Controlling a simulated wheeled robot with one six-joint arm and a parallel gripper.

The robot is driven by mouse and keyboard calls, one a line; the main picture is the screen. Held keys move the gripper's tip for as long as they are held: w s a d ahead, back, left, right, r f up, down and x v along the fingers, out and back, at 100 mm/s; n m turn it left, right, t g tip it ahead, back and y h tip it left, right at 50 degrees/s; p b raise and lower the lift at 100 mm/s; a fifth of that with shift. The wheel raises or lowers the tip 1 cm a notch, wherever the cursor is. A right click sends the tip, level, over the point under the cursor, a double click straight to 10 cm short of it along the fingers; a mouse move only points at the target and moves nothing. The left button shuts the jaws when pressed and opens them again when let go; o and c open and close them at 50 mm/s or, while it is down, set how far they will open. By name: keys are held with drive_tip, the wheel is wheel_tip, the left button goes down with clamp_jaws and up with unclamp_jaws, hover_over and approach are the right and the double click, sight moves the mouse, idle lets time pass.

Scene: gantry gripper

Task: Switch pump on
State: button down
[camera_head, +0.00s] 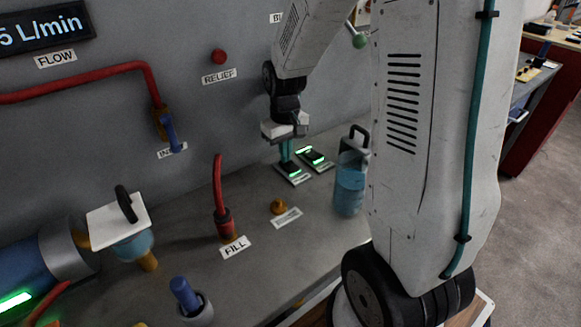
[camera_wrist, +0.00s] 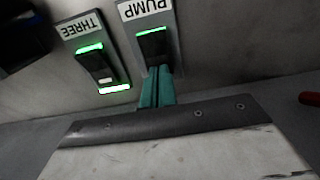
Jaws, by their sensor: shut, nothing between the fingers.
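The pump switch (camera_wrist: 152,45) is a dark rocker on a grey plate with a PUMP label (camera_wrist: 144,8) in the wrist view. A green strip glows at its label end; its other end is hidden behind my fingers. My gripper (camera_wrist: 160,72) has its teal fingers shut together, with nothing between them. The fingertips are at the switch's near end; I cannot tell whether they touch it. In the head view my gripper (camera_head: 287,152) points down at the same switch (camera_head: 291,172) on the bench.
A second switch labelled THREE (camera_wrist: 95,65) is close beside, with green strips lit at both ends. A blue jug (camera_head: 350,190) stands right of the switches. An orange knob (camera_head: 279,206) and a red FILL hose (camera_head: 219,195) are in front and left. The grey wall (camera_head: 190,30) rises behind.

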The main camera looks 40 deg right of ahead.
sight(291, 171)
wheel_tip(291, 171, up, 7)
idle(0.9)
idle(0.4)
drive_tip(key=s+a+r, duration=0.3)
drive_tip(key=s, duration=0.4)
drive_tip(key=s+a+r+t, duration=0.1)
drive_tip(key=s+a+r, duration=0.2)
drive_tip(key=s, duration=0.5)
drive_tip(key=s+a+r, duration=0.4)
drive_tip(key=s, duration=0.3)
drive_tip(key=shift+s, duration=0.35)
